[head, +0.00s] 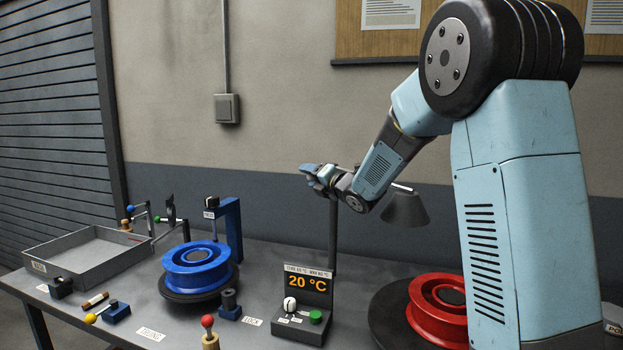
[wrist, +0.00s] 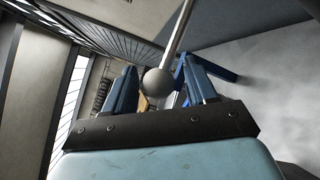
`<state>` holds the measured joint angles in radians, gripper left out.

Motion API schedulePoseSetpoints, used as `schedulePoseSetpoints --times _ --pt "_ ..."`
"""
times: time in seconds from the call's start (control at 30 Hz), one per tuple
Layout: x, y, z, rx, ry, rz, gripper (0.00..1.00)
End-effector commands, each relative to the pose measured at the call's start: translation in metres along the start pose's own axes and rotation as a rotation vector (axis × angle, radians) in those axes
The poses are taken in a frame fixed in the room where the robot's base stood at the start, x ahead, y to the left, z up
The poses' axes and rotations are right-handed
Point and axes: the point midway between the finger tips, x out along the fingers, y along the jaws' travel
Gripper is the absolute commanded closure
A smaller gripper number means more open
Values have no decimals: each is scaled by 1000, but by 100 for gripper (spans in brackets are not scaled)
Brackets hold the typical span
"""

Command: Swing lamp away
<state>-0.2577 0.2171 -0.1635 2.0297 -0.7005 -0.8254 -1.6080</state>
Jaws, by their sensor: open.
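The lamp has a dark conical shade (head: 405,209) that hangs to the right of my forearm in the head view. A dark upright post (head: 333,240) rises behind the display box, and part of the lamp's arm is hidden behind my wrist. My gripper (head: 312,171) is near the top of the post and points left. In the wrist view my gripper (wrist: 160,85) is open, with a blue finger on each side of a grey ball (wrist: 158,82) on a pale rod (wrist: 181,30). I cannot tell whether the fingers touch the ball.
A blue wheel (head: 197,263) sits at the left of the bench, next to a blue upright bracket (head: 234,228). A red wheel (head: 440,312) is at the right. A display box (head: 309,284) reads 20 °C. A grey tray (head: 62,246) stands at the far left.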

Motion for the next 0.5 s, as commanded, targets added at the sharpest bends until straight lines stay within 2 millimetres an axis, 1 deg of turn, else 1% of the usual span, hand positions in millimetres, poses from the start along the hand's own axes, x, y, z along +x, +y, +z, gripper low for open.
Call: schedulePoseSetpoints --times 0.03,0.07,0.5 --pt "0 0 0 0 0 0 45" --pt "0 0 0 0 0 0 48" --pt "0 -1 0 0 0 -1 90"
